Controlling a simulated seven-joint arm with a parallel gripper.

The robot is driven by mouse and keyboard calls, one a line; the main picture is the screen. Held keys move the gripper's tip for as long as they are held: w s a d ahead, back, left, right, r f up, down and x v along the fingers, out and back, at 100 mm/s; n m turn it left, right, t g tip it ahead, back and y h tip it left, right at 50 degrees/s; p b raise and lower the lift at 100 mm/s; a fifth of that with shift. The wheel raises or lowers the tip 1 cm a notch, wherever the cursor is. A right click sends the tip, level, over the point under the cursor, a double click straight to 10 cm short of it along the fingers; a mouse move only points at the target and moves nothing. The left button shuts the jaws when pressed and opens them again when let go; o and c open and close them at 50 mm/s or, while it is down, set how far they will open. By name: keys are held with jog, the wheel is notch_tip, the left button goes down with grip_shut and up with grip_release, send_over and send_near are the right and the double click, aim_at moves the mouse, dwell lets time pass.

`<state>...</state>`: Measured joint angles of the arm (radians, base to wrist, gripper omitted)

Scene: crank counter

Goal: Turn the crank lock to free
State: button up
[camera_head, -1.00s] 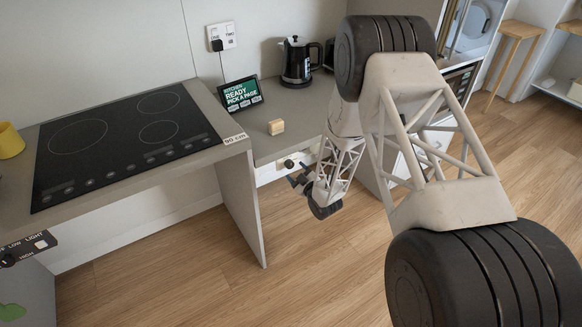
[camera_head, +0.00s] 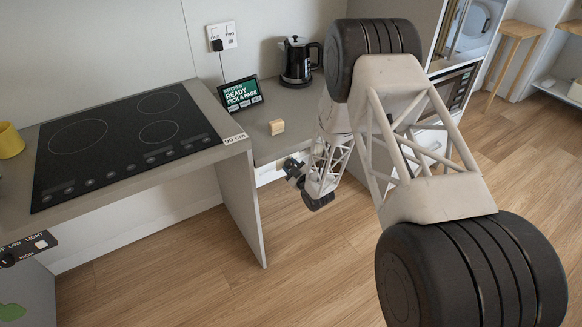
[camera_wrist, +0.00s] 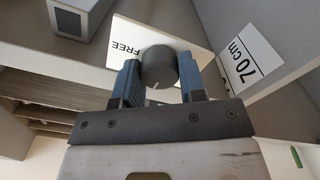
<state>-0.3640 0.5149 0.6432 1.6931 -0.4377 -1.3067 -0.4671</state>
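The crank lock's dark round knob (camera_wrist: 159,66) sits between my gripper's two blue fingers in the wrist view, with a thin pale mark on its lower side. My gripper (camera_wrist: 160,72) is open around the knob, one finger close on each side; I cannot make out firm contact. The word FREE (camera_wrist: 126,47) shows on the white plate left of the knob. In the head view my gripper (camera_head: 290,167) is at the white front panel (camera_head: 268,174) under the lower counter, and it hides the knob there.
A pale wooden block (camera_head: 276,127) lies on the counter above the panel. A tablet (camera_head: 241,93) and a black kettle (camera_head: 298,62) stand behind it. The hob counter's side panel (camera_head: 240,200) is left of my gripper. The floor in front is clear.

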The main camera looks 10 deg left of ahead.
jog(key=c, duration=0.3)
jog(key=shift+m, duration=0.5)
jog(key=m, duration=1.1)
jog(key=shift+f, duration=0.1)
dwell(0.3)
jog(key=o, duration=0.9)
jog(key=shift+d, duration=0.1)
